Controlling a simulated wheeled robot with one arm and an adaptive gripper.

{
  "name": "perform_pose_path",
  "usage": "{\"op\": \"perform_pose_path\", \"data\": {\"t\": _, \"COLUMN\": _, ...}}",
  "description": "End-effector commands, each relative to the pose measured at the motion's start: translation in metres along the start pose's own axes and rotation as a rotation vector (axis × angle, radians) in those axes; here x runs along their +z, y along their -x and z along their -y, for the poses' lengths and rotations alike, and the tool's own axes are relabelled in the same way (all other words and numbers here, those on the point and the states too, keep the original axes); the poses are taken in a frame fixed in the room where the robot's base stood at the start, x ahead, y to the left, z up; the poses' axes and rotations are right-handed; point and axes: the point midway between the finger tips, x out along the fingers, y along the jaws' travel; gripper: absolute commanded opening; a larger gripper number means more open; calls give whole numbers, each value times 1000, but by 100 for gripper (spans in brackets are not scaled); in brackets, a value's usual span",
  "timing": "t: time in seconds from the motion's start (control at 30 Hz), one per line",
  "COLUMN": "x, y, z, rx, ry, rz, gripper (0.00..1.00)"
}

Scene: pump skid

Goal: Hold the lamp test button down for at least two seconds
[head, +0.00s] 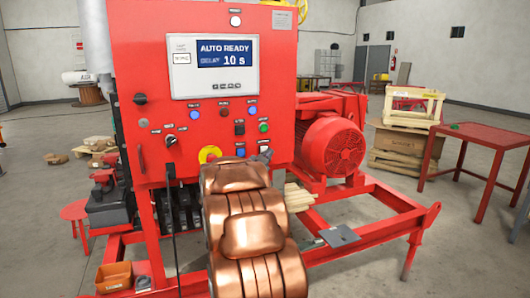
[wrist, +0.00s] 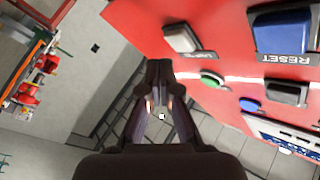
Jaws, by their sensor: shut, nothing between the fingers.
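A red control panel (head: 215,75) fills the upper middle of the head view. A pale, off-white button (wrist: 186,40) sits on its face in the wrist view, beside the larger blue RESET button (wrist: 283,30). No lamp test label is legible, so I cannot tell for sure which button it is. My gripper (wrist: 159,67) is shut and empty, its tips just left of and below the pale button in the picture. I see no clear contact with it. In the head view my copper arm hides most of the gripper and part of the panel's lower right.
A green button (wrist: 210,79), a black switch (wrist: 285,92) and a small blue lamp or button (wrist: 250,104) are close by on the panel. A red motor (head: 335,145) stands right of the panel.

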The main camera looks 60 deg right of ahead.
Motion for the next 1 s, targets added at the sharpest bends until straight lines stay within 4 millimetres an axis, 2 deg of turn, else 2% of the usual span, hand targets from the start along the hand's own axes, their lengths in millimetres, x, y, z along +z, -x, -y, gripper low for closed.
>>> {"op": "perform_pose_path", "data": {"t": 0.53, "x": -22, "y": 30, "z": -21, "rx": -1, "ry": -3, "rz": -3, "gripper": 0}}
{"op": "perform_pose_path", "data": {"t": 1.0, "x": -23, "y": 31, "z": -22, "rx": -1, "ry": -1, "rz": -1, "gripper": 0}}
